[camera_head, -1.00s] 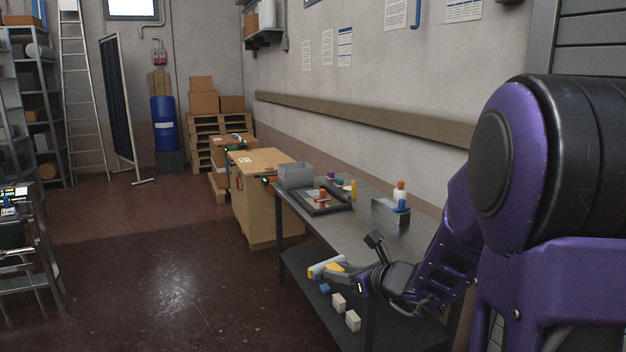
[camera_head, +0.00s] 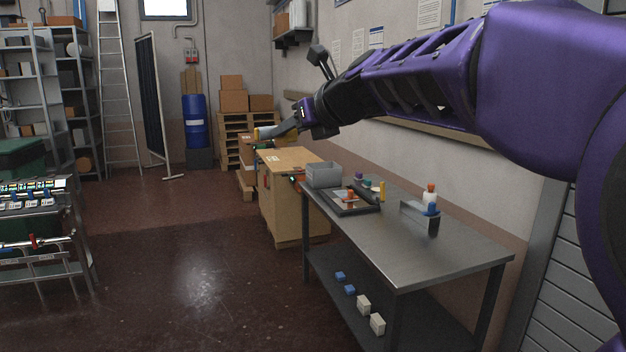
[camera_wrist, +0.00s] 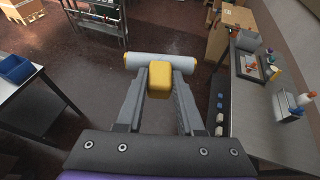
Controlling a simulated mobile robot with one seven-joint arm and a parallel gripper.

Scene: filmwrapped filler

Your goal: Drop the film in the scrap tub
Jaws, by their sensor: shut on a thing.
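My gripper (camera_head: 280,131) is raised at the end of my outstretched arm; in the head view it shows in front of the cartons at the back. In the wrist view my gripper (camera_wrist: 160,84) is shut on the yellow middle part of a pale roll with yellow ends (camera_wrist: 150,60), which lies crosswise beyond the fingertips. The roll looks like the film, though I cannot be sure. A grey open tub (camera_head: 323,176) stands at the far end of the metal table. I cannot tell whether it is the scrap tub; its inside is mostly hidden.
The metal table (camera_head: 440,240) holds a dark tray (camera_head: 350,205), bottles and small items. Small blocks lie on its lower shelf. A wooden crate (camera_head: 290,200) stands behind it. A wheeled rack with a green bin (camera_head: 20,158) stands left. The dark floor between is clear.

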